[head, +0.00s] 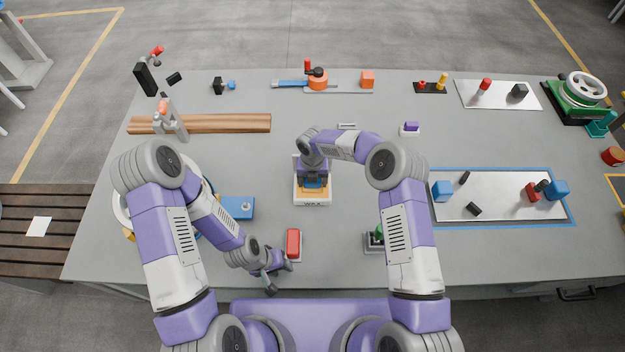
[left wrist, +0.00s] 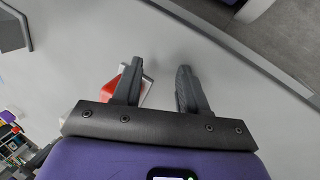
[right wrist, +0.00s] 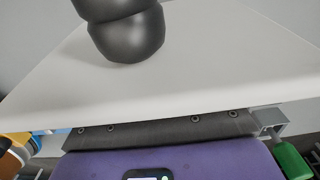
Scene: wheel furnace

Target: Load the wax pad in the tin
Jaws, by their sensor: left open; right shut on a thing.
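A white tin marked WAX (head: 312,203) stands in the middle of the table, with yellow-orange and blue showing at its top. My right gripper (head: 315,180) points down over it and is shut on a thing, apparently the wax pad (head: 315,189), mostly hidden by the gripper. In the right wrist view a large pale surface hides the fingertips. My left gripper (head: 280,268) is open and empty near the table's front edge, low beside a red block on a pale base (head: 293,243). The red block also shows behind one finger in the left wrist view (left wrist: 131,82).
A blue box (head: 237,207) lies left of the tin. A green and grey fixture (head: 374,241) stands right of my left gripper, partly behind my right arm. A blue-edged white tray (head: 490,211) with small parts is at the right. Wooden bars (head: 230,123) lie back left.

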